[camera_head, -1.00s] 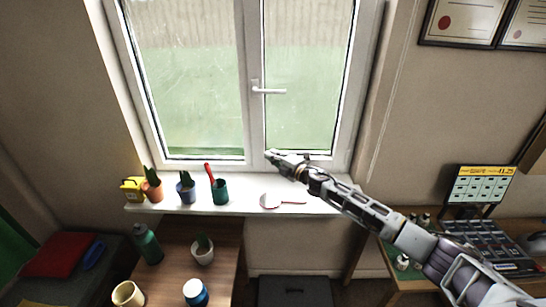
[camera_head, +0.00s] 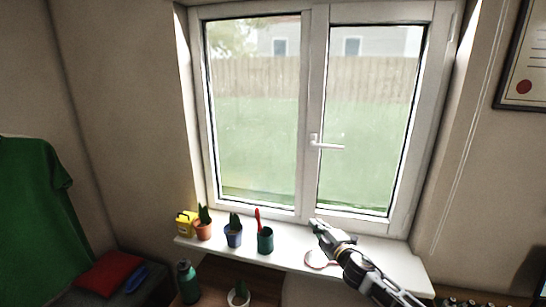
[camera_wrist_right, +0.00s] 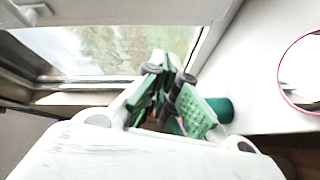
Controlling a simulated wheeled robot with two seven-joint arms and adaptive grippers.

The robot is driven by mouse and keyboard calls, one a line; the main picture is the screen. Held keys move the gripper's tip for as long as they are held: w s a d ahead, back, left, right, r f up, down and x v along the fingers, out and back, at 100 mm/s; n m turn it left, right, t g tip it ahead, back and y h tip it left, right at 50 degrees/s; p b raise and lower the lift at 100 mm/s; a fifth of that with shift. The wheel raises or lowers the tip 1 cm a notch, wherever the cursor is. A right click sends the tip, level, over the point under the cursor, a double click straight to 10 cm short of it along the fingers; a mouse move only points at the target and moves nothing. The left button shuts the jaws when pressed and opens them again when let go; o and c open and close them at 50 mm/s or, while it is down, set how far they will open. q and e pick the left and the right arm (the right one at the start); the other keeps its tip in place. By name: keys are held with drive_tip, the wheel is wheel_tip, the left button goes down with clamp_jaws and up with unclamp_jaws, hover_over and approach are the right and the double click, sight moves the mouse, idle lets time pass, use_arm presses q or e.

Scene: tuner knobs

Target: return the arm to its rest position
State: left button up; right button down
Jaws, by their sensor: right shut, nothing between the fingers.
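My right arm comes in from the lower right in the head view, and its gripper (camera_head: 318,228) is over the right part of the white windowsill (camera_head: 392,256), in front of the window. In the right wrist view the green-padded fingers (camera_wrist_right: 172,100) are shut and hold nothing. A round white item with a red rim (camera_head: 318,260) lies on the sill beside and partly behind the gripper. It also shows at the right edge of the wrist view (camera_wrist_right: 303,72). My left gripper is not in view.
On the sill stand a yellow item (camera_head: 185,223), an orange pot (camera_head: 203,231), a blue pot (camera_head: 233,237) and a green cup (camera_head: 265,241) with a red-handled tool. The window (camera_head: 312,120) with its white handle (camera_head: 325,144) is shut. Below are a green bottle (camera_head: 187,283) and a white pot (camera_head: 239,297).

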drive_tip(key=s+d+f+m+g+h, duration=0.2)
drive_tip(key=s+f+m+g, duration=0.3)
drive_tip(key=s, duration=0.9)
drive_tip(key=s+d+f+m+g+h, duration=0.2)
drive_tip(key=s+f+m+g, duration=0.3)
drive_tip(key=s, duration=0.9)
drive_tip(key=s+d+f+m+g+h, duration=0.1)
drive_tip(key=s+f+m+g+h, duration=0.15)
drive_tip(key=s+f+m, duration=0.85)
drive_tip(key=s+f+n+g, duration=0.1)
drive_tip(key=s+f+n, duration=0.15)
drive_tip(key=f, duration=1.15)
drive_tip(key=s+f+n+g, duration=0.1)
drive_tip(key=s+f+n, duration=0.15)
drive_tip(key=f, duration=1.15)
drive_tip(key=s+d+f, duration=0.2)
drive_tip(key=s+f, duration=0.8)
drive_tip(key=s, duration=0.1)
drive_tip(key=s+d+f+g, duration=0.1)
drive_tip(key=s+d+f, duration=0.1)
drive_tip(key=s+f, duration=0.8)
drive_tip(key=shift+s+d, duration=0.25)
drive_tip(key=shift+s, duration=1)
drive_tip(key=shift+y, duration=0.25)
